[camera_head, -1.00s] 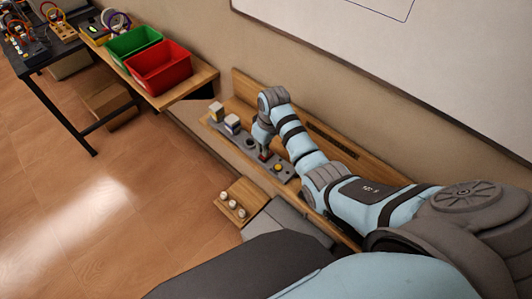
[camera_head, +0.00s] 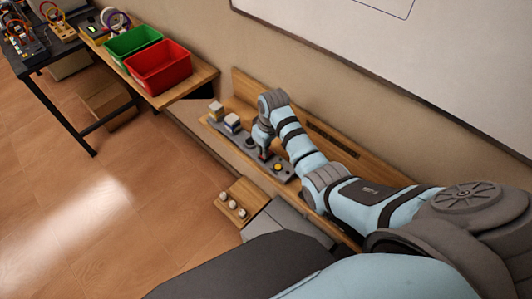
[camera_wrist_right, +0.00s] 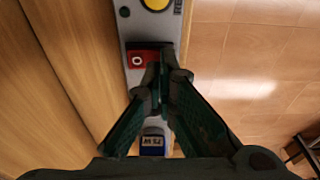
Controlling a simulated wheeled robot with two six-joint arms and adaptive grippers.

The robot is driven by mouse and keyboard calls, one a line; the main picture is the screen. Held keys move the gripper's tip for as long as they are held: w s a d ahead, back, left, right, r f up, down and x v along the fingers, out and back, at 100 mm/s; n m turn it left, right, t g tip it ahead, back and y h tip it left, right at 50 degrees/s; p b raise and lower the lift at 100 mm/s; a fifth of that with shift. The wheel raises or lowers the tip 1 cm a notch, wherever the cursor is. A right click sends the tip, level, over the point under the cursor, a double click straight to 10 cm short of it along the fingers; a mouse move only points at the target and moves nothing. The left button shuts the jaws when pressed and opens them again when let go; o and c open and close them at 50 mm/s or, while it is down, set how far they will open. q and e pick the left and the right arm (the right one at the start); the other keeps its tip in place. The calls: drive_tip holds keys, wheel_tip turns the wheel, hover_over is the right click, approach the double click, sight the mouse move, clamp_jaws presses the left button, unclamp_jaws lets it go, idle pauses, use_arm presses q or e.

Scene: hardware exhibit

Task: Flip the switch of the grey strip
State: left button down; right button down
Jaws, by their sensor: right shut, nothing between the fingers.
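The grey strip (camera_head: 288,175) lies on a wooden ledge by the wall, with several parts along it. In the right wrist view the strip (camera_wrist_right: 133,22) runs up and down, with a red rocker switch (camera_wrist_right: 139,59) marked "O". My right gripper (camera_wrist_right: 161,72) is shut and empty, its tips at the right part of the switch and hiding some of it. I cannot tell whether they touch it. In the head view my right gripper (camera_head: 263,154) points down at the strip. My left gripper is not in view.
A yellow button (camera_head: 278,167) sits beside the switch on the strip. A small wooden block with white knobs (camera_head: 232,204) is in front. Green (camera_head: 134,41) and red (camera_head: 158,67) bins stand on the shelf farther left. The floor at left is open.

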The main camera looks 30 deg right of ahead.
drive_tip(key=shift+f, duration=0.45)
wheel_tip(320, 180, up, 3)
drive_tip(key=p, duration=0.2)
drive_tip(key=shift+p, duration=0.4)
drive_tip(key=shift+r, duration=0.45)
drive_tip(key=shift+r+b, duration=0.35)
drive_tip(key=shift+r, duration=1.25)
drive_tip(key=shift+s+f, duration=0.1)
